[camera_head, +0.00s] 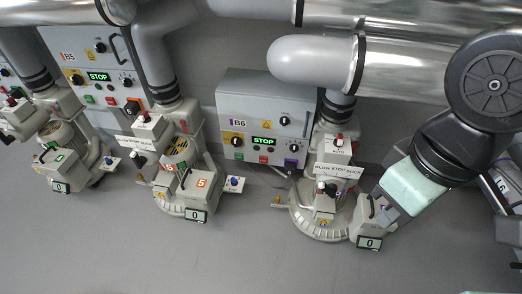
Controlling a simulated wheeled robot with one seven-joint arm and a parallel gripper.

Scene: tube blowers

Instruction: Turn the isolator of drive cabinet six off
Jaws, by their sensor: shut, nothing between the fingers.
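The grey drive cabinet labelled B6 (240,104) stands against the wall in the middle of the view. Its face has a green-lit display reading STOP (263,141), a dark knob (285,120) at upper right, another knob on the right (284,149) and a yellow plate (238,139) at left. A purple fitting (291,163) is at its lower right corner.
A blower (318,222) with a BLOW STOP SUCK plate stands right of the cabinet, near my gripper. A similar blower (183,213) and cabinet B5 (75,45) are at left. Large pipes (315,63) run overhead. The front floor (130,255) is clear.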

